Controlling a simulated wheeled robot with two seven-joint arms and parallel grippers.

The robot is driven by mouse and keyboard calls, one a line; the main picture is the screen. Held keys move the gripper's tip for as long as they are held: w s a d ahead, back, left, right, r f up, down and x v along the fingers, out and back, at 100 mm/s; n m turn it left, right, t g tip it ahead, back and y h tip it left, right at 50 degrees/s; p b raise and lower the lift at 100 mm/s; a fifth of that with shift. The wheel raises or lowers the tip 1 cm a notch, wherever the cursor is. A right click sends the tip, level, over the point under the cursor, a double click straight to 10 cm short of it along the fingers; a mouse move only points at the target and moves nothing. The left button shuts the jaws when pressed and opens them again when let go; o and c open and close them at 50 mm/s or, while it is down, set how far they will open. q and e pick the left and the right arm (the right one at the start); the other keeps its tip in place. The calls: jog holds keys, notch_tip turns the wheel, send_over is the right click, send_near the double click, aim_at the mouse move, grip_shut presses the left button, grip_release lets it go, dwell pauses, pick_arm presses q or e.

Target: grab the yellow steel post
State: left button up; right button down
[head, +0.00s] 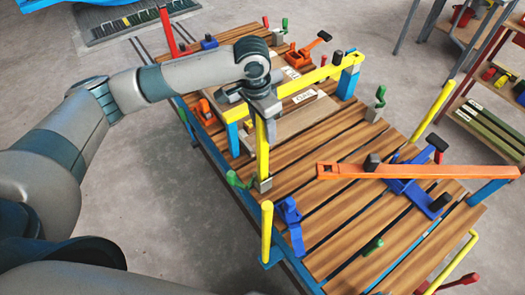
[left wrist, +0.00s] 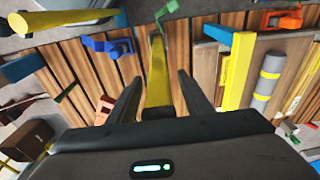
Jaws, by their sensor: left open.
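A yellow steel post (head: 262,152) stands upright at the near edge of the slatted wooden table, directly below my left gripper (head: 262,108). In the left wrist view the yellow post (left wrist: 157,62) runs between the two dark fingers of the open left gripper (left wrist: 159,82). A gap shows on each side of the post, so the fingers are around it but do not appear closed on it. The post's top end is near the gripper's palm. My right gripper is in neither view.
The table (head: 345,205) carries blue clamps (head: 291,222), green clamps (head: 376,104) and an orange bar (head: 420,171) at right. Another yellow post (head: 266,232) stands at the near corner. A yellow bar (head: 310,78) lies close behind the gripper. Shelving stands at far right.

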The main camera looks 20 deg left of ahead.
pick_arm(q)
jog(key=shift+f, duration=0.6)
grip_shut()
